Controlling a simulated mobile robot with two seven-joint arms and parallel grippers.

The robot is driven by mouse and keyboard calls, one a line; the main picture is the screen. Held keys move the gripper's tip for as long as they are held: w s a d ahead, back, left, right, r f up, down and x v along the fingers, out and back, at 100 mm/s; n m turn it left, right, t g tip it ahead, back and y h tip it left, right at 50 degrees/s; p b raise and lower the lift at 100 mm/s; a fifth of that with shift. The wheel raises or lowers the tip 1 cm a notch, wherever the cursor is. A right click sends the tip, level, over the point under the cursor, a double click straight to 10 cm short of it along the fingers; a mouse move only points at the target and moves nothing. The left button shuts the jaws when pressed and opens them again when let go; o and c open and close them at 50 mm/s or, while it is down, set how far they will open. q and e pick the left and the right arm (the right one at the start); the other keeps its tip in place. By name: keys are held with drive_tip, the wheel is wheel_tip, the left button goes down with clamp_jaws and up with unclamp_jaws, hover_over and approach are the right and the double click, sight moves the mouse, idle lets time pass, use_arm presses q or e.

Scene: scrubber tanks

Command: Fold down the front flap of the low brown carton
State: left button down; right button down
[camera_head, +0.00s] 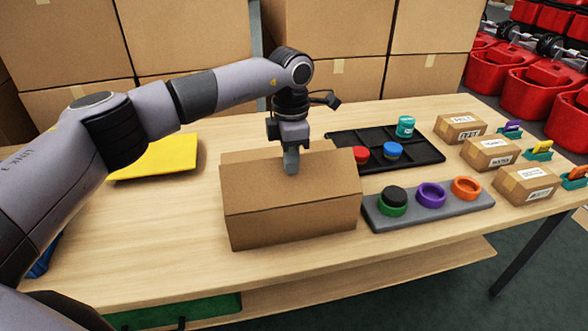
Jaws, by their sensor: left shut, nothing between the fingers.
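The low brown carton (292,222) stands on the wooden table, in the middle of the head view. A broad brown panel (255,187) covers its top and slopes a little; it seems to be the front flap, lying over the opening. Another flap edge shows behind it at the back left. My left gripper (291,167) points down over the carton's top, shut and empty. Its fingertips are at or just above the panel; I cannot tell whether they touch. The inside of the carton is hidden. My right gripper is not in view.
A black tray (427,155) and a grey ring holder (430,218) stand right of the carton. Small labelled boxes (490,153) line the table's right side. A yellow sheet (155,160) lies at left. Large cartons (330,30) stand behind.

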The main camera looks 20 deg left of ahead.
use_arm(q)
drive_tip(key=shift+w+a+f+b, duration=0.35)
drive_tip(key=shift+w+f, duration=0.15)
drive_tip(key=shift+f, duration=0.15)
drive_tip(key=shift+w+a+f+b, duration=0.35)
drive_tip(key=shift+w+f, duration=0.15)
drive_tip(key=shift+f, duration=0.35)
drive_tip(key=shift+f+b, duration=0.45)
drive_tip(key=shift+f, duration=0.15)
